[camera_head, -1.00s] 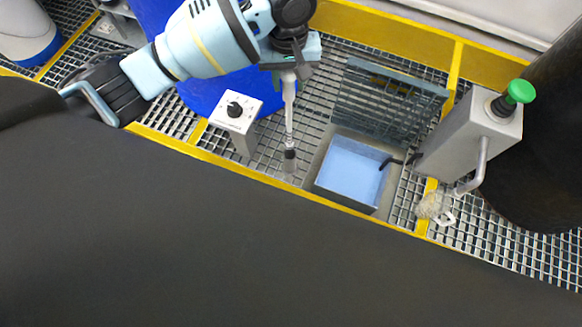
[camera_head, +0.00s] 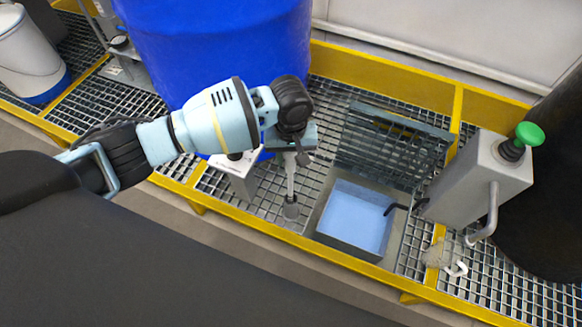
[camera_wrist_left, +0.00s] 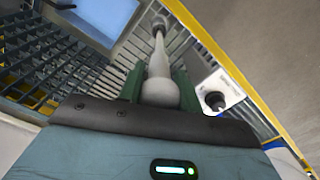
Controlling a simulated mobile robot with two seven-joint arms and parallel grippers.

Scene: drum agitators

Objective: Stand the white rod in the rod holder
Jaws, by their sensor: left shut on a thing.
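The white rod (camera_head: 291,182) points down from my left gripper (camera_head: 291,158). My left gripper is shut on its upper part. In the left wrist view the rod (camera_wrist_left: 159,62) sits between the green fingers (camera_wrist_left: 159,88) of the gripper, its thick rounded part nearest the camera. A short grey round piece (camera_head: 291,211) shows at the rod's lower end above or at the grating. I cannot tell whether this is the rod's own end or the rod holder, nor whether it touches the floor. No other rod holder is clearly seen. My right gripper is not in view.
An open bin with a light blue inside (camera_head: 357,216) lies right of the rod. A grey box with a green knob (camera_head: 529,134) stands further right. A white dial box (camera_head: 238,178) is left, before the blue drum (camera_head: 220,45). Yellow rails edge the grating.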

